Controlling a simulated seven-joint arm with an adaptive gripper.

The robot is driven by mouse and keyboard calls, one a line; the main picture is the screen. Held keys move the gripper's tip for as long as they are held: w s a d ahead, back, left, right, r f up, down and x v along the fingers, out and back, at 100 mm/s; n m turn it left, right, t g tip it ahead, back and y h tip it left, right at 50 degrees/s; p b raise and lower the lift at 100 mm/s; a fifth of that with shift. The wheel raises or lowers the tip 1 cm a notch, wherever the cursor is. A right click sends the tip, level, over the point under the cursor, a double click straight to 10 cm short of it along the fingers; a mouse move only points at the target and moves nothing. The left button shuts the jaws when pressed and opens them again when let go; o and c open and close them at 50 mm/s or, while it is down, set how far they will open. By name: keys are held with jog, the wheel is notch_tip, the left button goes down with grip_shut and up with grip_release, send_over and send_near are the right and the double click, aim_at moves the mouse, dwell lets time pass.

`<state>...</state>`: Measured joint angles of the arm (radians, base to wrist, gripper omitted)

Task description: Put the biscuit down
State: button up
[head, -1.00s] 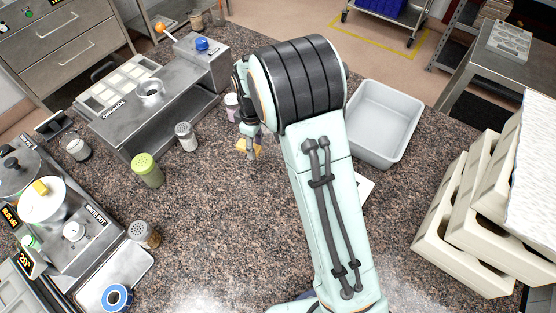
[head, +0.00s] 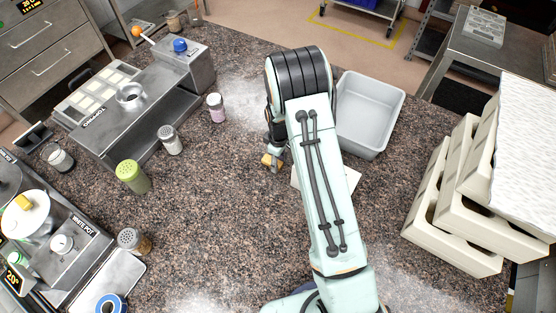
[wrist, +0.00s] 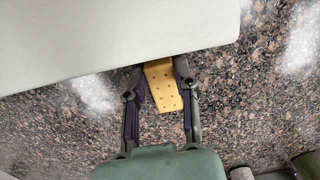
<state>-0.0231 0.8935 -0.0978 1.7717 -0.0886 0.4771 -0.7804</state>
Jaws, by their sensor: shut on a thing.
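The biscuit (head: 267,160) is a flat golden-yellow rectangle. My gripper (head: 273,164) is shut on it and holds it over the speckled counter. In the wrist view the biscuit (wrist: 163,88) sits between the two fingers of my gripper (wrist: 160,80), with small dark holes on its face. Its far end meets the edge of a pale flat thing (wrist: 90,40) in that view. I cannot tell whether the biscuit touches the counter.
A white sheet (head: 352,179) lies right of the gripper, partly under my arm. A grey tub (head: 367,112) stands behind it. A pink shaker (head: 216,108), a steel-topped shaker (head: 170,140) and a green shaker (head: 132,176) stand left. Cream crates (head: 455,215) are stacked at right.

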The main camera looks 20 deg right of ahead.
jog(key=shift+f, duration=0.1)
jog(key=o, duration=0.8)
jog(key=shift+c, duration=0.2)
jog(key=s+r+m, duration=0.1)
jog(key=s+r, duration=0.1)
jog(key=r, duration=0.7)
jog(key=s+r, duration=0.2)
jog(key=r, duration=0.6)
jog(key=s+a+r+m, duration=0.1)
jog(key=s+r+m, duration=0.2)
jog(key=s, duration=0.8)
jog(key=s+a+r+m, duration=0.2)
jog(key=s+r+m, duration=0.1)
jog(key=s, duration=0.9)
jog(key=shift+r+m+y, duration=0.4)
jog(key=shift+r, duration=0.4)
